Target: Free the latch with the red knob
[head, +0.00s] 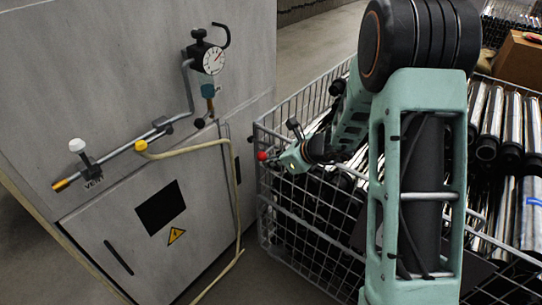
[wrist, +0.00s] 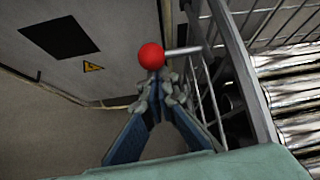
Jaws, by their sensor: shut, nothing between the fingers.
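The red knob (head: 263,156) shows at the near upper edge of the wire cage in the head view. In the wrist view the red knob (wrist: 151,56) sits on the end of a short metal rod (wrist: 184,50) that points right toward the cage rail. My gripper (wrist: 158,88) is shut and empty, its fingertips just below the knob in the picture. I cannot tell whether they touch it. In the head view my gripper (head: 283,161) is right beside the knob. The rest of the latch is hidden or too small to make out.
The wire cage (head: 272,135) holds several shiny tubes (head: 487,140). A grey cabinet (head: 90,220) with a gauge (head: 214,60), pipe and yellow-capped hose (head: 190,149) stands on the left. A narrow strip of floor (wrist: 60,120) lies between cabinet and cage.

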